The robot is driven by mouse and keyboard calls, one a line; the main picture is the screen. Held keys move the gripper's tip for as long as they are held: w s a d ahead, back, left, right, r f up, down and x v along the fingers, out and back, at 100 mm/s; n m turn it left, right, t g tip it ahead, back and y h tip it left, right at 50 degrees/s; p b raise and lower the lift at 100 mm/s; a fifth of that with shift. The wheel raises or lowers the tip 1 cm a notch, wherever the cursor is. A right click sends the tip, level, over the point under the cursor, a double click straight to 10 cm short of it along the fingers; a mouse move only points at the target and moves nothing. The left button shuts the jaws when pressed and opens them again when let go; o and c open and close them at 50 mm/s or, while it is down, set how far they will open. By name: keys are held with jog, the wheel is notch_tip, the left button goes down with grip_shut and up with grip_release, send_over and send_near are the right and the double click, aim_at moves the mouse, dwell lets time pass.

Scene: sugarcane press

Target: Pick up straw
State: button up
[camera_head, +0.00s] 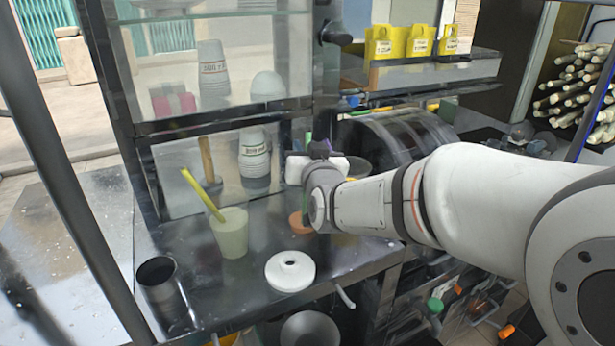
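A yellow straw (203,195) leans to the upper left out of a pale yellow-green cup (231,234). The cup stands upright on the dark metal counter (250,318) at the left. My gripper (300,168) is above the counter, to the right of the straw and cup and apart from both. My wrist and arm hide part of it, and its fingers are too small and covered to tell whether they are open. The lower part of the straw is inside the cup.
A white round lid-like piece (289,272) lies on the counter right of the cup. A dark empty tumbler (157,278) stands at the front left. Stacked cups (254,155) and a wooden handle (207,160) are behind the cup. A glass-and-metal frame (120,110) rises at the left.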

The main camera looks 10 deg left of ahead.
jog(key=shift+w+a, duration=0.2)
jog(key=shift+w, duration=0.2)
grip_shut()
jog(key=shift+r, duration=0.15)
